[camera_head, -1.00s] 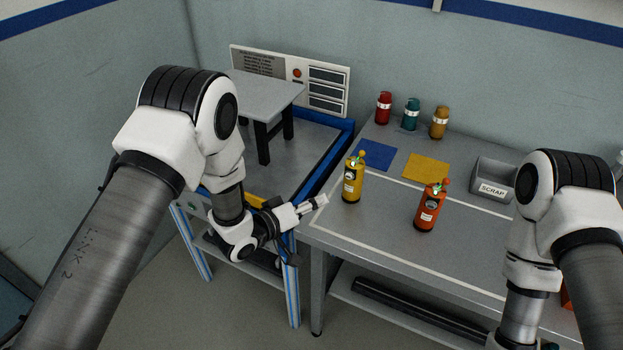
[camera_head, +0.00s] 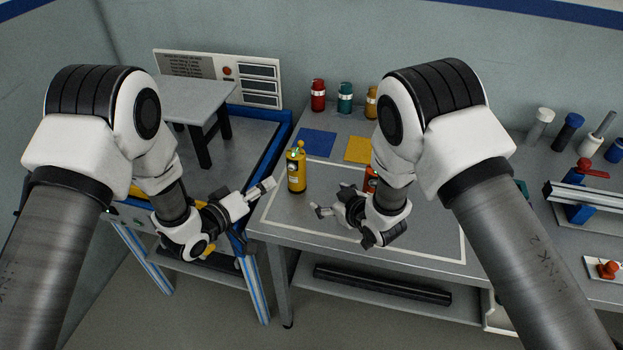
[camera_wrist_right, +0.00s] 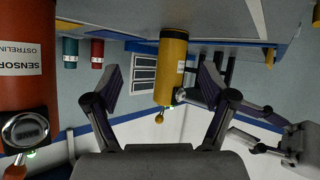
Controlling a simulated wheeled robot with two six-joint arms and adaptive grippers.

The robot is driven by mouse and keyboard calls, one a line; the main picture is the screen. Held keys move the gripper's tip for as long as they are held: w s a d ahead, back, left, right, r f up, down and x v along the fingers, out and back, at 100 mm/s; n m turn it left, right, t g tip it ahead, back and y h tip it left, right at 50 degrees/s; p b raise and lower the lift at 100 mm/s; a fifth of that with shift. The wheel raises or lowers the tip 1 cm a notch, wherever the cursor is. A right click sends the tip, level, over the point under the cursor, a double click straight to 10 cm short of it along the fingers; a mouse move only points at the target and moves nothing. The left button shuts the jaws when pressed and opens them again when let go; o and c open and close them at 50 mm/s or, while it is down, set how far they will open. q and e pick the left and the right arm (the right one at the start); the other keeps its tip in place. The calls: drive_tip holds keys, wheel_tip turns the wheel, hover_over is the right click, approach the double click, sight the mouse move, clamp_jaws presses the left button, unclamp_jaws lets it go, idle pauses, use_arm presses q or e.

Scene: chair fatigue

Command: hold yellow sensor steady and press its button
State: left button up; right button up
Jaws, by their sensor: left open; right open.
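The yellow sensor (camera_head: 296,172) stands upright on the table with a small yellow knob (camera_head: 300,145) on top. In the right wrist view, which is upside down, the yellow sensor (camera_wrist_right: 173,60) appears beyond and between the fingers of my open right gripper (camera_wrist_right: 161,85). In the head view my right gripper (camera_head: 330,199) is right of the sensor and apart from it. My left gripper (camera_head: 264,189) is open and empty, left of the sensor, near the table's left edge. It also shows in the right wrist view (camera_wrist_right: 262,128).
An orange sensor (camera_head: 370,180) is partly hidden behind my right arm; it fills the left of the wrist view (camera_wrist_right: 25,70). Red (camera_head: 318,96), teal (camera_head: 345,98) and ochre (camera_head: 370,103) bottles stand behind blue (camera_head: 316,143) and yellow (camera_head: 360,149) squares. A stool-like piece (camera_head: 196,105) stands left.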

sight(301, 175)
drive_tip(key=shift+m+t+y, duration=0.5)
drive_tip(key=shift+m+y, duration=0.1)
drive_tip(key=shift+y, duration=0.2)
drive_tip(key=w+a, duration=0.1)
drive_tip(key=w+a+r, duration=0.1)
drive_tip(key=w+a, duration=0.1)
drive_tip(key=w+a+r, duration=0.1)
drive_tip(key=a, duration=0.1)
drive_tip(key=shift+w+r, duration=0.15)
drive_tip(key=shift+w, duration=0.2)
drive_tip(key=shift+w+a, duration=0.15)
drive_tip(key=shift+w, duration=0.15)
drive_tip(key=x, duration=0.7)
drive_tip(key=shift+s, duration=0.1)
use_arm(q)
drive_tip(key=shift+a, duration=0.1)
use_arm(e)
drive_tip(key=c, duration=1.4)
use_arm(q)
clamp_jaws()
use_arm(e)
drive_tip(key=shift+o, duration=0.2)
